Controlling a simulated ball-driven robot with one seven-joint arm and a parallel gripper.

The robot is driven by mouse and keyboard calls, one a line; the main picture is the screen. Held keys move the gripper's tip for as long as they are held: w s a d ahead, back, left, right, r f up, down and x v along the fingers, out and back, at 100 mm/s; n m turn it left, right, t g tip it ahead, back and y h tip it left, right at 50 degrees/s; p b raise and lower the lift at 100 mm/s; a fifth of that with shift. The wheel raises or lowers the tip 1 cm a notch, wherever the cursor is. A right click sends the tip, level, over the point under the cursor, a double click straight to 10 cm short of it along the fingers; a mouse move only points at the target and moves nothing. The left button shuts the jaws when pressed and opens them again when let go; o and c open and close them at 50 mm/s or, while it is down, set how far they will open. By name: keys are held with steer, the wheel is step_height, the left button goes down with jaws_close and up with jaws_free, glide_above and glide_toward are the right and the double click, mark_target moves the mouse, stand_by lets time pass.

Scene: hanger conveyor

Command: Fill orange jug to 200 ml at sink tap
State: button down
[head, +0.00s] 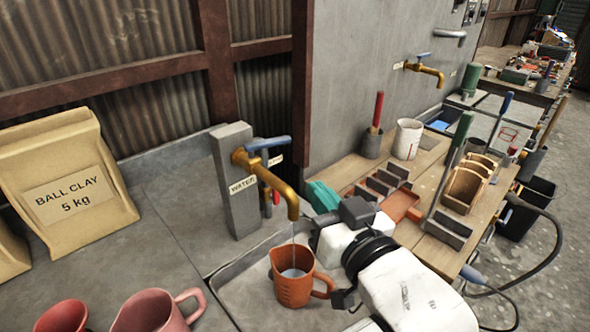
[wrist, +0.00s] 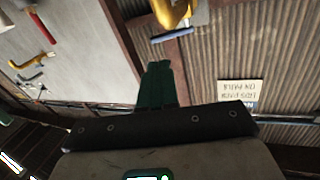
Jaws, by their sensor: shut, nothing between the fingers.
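The orange jug (head: 293,288) stands upright in the sink (head: 240,292), its handle to the right. It is under the spout of the brass water tap (head: 272,180). A thin stream of water (head: 293,243) falls from the spout into the jug. Liquid shows inside, but I cannot read its level or any marks. The tap's blue lever (head: 267,144) is on top. My gripper (head: 318,192), with green fingers, is shut and empty to the right of the spout, apart from tap and jug. The wrist view shows its closed fingers (wrist: 158,68); the jug is not visible there.
A pink mug (head: 150,312) and a red cup (head: 62,316) stand at the lower left, near a ball clay bag (head: 68,185). To the right is a wooden bench (head: 345,172) with tools and pots. A second brass tap (head: 425,70) is on the wall.

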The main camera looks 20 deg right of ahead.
mark_target(287, 143)
steer(key=shift+n+h, duration=0.3)
steer(key=shift+n, duration=0.1)
steer(key=w+p, duration=0.1)
steer(key=w, duration=0.5)
steer(key=w+p, duration=0.2)
steer(key=w, duration=0.5)
steer(key=shift+d+r, duration=0.15)
steer(key=shift+r, duration=0.05)
steer(key=shift+r, duration=0.1)
steer(key=shift+w+d+r+p, duration=0.1)
steer(key=shift+d+r+p, duration=0.05)
steer(key=shift+p, duration=0.4)
steer(key=shift+w+d+n+y+p, duration=0.25)
steer(key=shift+n+y+p, duration=0.45)
steer(key=shift+p, duration=0.4)
steer(key=y+p, duration=0.1)
steer(key=n+y+p, duration=0.1)
steer(key=shift+w+d+y, duration=0.1)
steer(key=shift+w+y, duration=0.2)
steer(key=shift+w, duration=0.1)
steer(key=shift+w+d+f+n+y, duration=0.1)
steer(key=shift+w+f+n+y, duration=0.2)
steer(key=shift+w, duration=0.15)
steer(key=shift+r, duration=0.1)
